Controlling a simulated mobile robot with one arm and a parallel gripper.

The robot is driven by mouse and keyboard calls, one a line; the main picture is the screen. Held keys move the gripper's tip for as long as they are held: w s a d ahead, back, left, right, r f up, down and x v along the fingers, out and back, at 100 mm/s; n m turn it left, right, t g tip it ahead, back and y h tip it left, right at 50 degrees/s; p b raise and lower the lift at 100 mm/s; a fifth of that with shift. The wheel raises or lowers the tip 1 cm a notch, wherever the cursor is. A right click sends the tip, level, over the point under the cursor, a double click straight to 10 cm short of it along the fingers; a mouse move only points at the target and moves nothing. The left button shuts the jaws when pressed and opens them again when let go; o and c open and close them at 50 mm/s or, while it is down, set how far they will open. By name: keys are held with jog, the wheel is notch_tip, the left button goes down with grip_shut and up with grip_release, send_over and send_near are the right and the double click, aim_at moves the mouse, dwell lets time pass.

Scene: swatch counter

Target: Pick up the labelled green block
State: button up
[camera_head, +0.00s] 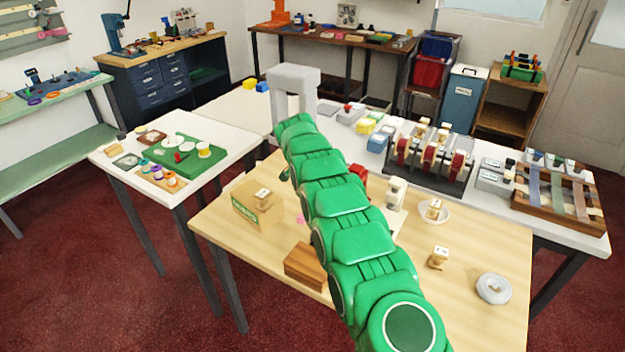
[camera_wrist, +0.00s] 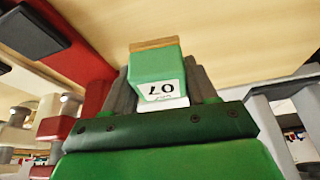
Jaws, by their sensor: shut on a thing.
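The green block (camera_wrist: 153,68) is in the wrist view, with a tan strip along its top edge and a white label with dark characters on its near face. My gripper (camera_wrist: 160,92) is shut on it, with one grey finger on each side. In the head view my green arm reaches away over the wooden table, and neither my gripper nor the block can be made out there.
The wooden table (camera_head: 480,250) holds a wooden block (camera_head: 306,266), a tan box (camera_head: 258,208), small labelled pieces and a grey ring (camera_head: 493,288). A grey arch (camera_head: 293,74) stands near the arm's far end. A rack with red parts (camera_head: 430,160) stands behind.

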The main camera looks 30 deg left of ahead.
jog(key=s+d+r, duration=0.8)
jog(key=s, duration=0.1)
jog(key=shift+s, duration=0.25)
dwell(0.6)
